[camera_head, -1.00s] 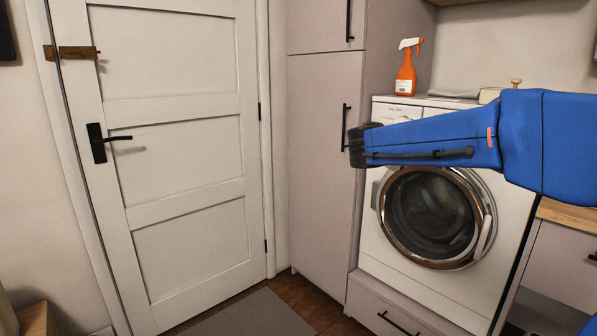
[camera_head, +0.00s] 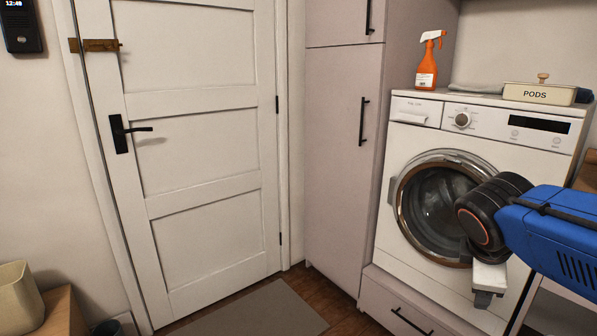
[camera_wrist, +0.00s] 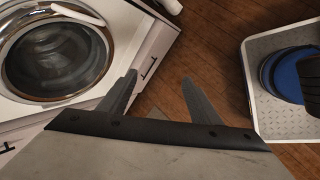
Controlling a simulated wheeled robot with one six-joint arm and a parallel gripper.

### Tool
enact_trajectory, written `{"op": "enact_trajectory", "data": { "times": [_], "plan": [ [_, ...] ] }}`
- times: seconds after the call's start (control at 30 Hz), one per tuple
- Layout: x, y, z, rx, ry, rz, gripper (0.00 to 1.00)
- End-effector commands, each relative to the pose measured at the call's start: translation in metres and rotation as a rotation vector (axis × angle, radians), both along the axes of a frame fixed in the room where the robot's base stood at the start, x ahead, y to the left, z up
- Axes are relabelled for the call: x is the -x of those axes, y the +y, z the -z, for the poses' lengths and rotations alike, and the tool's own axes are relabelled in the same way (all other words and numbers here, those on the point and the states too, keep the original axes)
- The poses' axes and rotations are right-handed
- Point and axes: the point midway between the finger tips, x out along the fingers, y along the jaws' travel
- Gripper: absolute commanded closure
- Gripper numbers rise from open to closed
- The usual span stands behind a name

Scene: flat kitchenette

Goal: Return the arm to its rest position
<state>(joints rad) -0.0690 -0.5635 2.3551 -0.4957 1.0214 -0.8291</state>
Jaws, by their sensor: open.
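My arm, blue with a black wrist joint, reaches in from the right in the head view, in front of the washing machine (camera_head: 470,120). My gripper (camera_head: 484,299) hangs below the wrist joint, small in that view. In the wrist view my gripper (camera_wrist: 158,92) shows two grey fingers spread apart with nothing between them. Wooden floor lies beyond the fingertips. The washer's round door (camera_wrist: 57,58) is at the upper left of the wrist view, apart from the fingers.
An orange spray bottle (camera_head: 428,65) and a PODS box (camera_head: 540,93) stand on the washer. A tall cabinet (camera_head: 335,150) stands left of it. A white door (camera_head: 200,150) is further left, with a grey mat (camera_head: 255,312) on the floor before it.

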Motion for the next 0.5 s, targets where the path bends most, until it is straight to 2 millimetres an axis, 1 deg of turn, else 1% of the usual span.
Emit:
{"op": "enact_trajectory", "data": {
  "times": [0.03, 0.2, 0.3, 0.4, 0.5],
  "plan": [
    [0.014, 0.007, 0.009, -0.084, -0.039, 0.091, 0.42],
    [0.051, 0.036, 0.038, -0.383, -0.146, 0.425, 0.42],
    [0.068, 0.053, 0.052, -0.538, -0.186, 0.61, 0.42],
    [0.08, 0.067, 0.062, -0.657, -0.211, 0.757, 0.42],
    [0.087, 0.076, 0.067, -0.735, -0.223, 0.857, 0.42]
  ]
}}
